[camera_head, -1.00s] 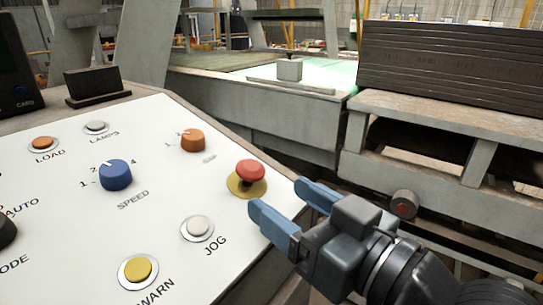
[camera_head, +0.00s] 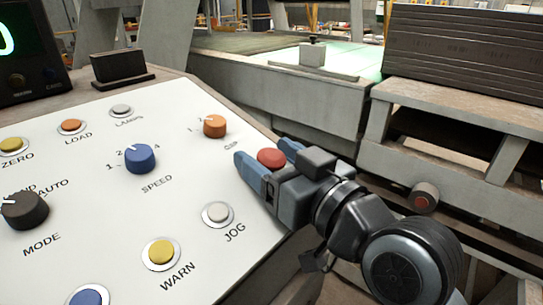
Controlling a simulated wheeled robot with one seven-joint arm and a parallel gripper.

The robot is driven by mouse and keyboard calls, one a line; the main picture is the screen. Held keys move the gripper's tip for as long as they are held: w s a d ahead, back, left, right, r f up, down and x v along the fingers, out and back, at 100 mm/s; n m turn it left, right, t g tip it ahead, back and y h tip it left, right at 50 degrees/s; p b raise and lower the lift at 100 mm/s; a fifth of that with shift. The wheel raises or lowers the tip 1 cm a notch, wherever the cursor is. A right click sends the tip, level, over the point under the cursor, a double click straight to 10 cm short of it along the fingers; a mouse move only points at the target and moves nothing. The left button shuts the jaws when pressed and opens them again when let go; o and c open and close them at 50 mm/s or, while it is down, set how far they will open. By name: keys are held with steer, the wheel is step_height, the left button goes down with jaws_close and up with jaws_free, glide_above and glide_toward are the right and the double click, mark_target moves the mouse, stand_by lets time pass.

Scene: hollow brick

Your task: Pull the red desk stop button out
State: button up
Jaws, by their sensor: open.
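The red stop button (camera_head: 271,158) is a mushroom head at the right edge of the white sloping desk panel (camera_head: 190,200). My gripper (camera_head: 264,158) is open, with its blue fingers on either side of the red head. I cannot tell whether the fingers touch it. The button's yellow base and stem are hidden behind the near finger and gripper body.
On the panel near the gripper are an orange knob (camera_head: 214,126), a white JOG button (camera_head: 217,214), a blue SPEED knob (camera_head: 140,158) and a yellow WARN button (camera_head: 161,252). A stack of dark boards (camera_head: 470,55) stands behind on the right.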

steer(key=shift+c, duration=0.4)
jaws_close()
steer(key=shift+s+d+r+p, duration=0.1)
steer(key=shift+d+r+p, duration=0.05)
steer(key=shift+r+p, duration=0.45)
steer(key=shift+o, duration=0.4)
jaws_free()
steer(key=shift+s+d, duration=0.1)
steer(key=b+v, duration=0.1)
steer(key=v, duration=0.6)
steer(key=shift+s+b, duration=0.2)
steer(key=shift+b, duration=0.15)
steer(key=shift+d, duration=0.2)
